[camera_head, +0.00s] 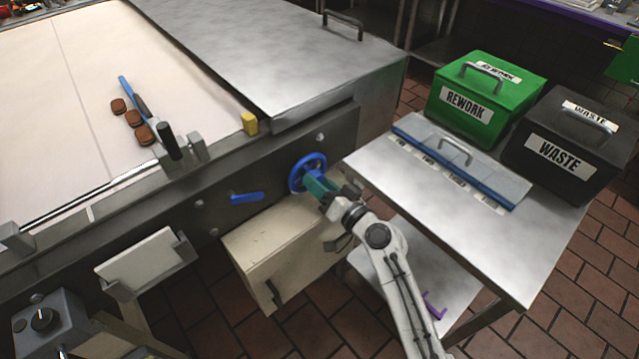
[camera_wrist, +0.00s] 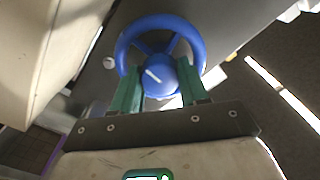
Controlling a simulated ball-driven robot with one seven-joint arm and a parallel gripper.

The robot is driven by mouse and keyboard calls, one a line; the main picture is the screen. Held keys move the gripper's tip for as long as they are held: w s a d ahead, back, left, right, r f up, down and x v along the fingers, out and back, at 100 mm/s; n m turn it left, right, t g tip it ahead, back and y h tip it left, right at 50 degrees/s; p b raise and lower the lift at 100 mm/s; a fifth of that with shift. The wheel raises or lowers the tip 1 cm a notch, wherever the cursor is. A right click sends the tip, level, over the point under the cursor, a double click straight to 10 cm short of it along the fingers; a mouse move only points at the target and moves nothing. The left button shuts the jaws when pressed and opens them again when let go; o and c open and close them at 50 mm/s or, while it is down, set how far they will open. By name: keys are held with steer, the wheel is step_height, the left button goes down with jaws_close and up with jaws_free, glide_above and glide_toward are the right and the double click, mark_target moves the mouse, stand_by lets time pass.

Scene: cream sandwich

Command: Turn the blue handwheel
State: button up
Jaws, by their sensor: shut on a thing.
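The blue handwheel (camera_head: 297,178) is mounted on the dark side panel of the conveyor machine. It also shows in the wrist view (camera_wrist: 158,22), with its rim, spokes and round hub. My gripper (camera_head: 318,182) reaches it from the lower right, and its green fingers are at the wheel. In the wrist view, my gripper (camera_wrist: 158,80) has one finger on each side of the blue hub, shut on it. The exact contact surfaces are partly hidden by the fingers.
A blue lever (camera_head: 246,197) sits on the panel left of the wheel. A cream box (camera_head: 262,262) is below. A steel side table (camera_head: 440,215) stands at right, with a green REWORK bin (camera_head: 500,115) and a black WASTE bin (camera_head: 580,130). Brown biscuits (camera_head: 134,118) lie on the belt.

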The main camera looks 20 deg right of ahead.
steer(key=m, duration=0.4)
steer(key=m+p, duration=0.1)
steer(key=m, duration=0.2)
steer(key=shift+m, duration=0.4)
steer(key=m+p, duration=0.1)
steer(key=m, duration=0.3)
steer(key=shift+r+p, duration=0.1)
steer(key=shift+p, duration=0.2)
steer(key=m+p, duration=0.1)
steer(key=m, duration=0.3)
steer(key=m+p, duration=0.3)
steer(key=m, duration=0.3)
steer(key=shift+d, duration=0.1)
steer(key=m+p, duration=0.2)
steer(key=m, duration=0.3)
steer(key=shift+m+p, duration=0.5)
steer(key=shift+m, duration=0.4)
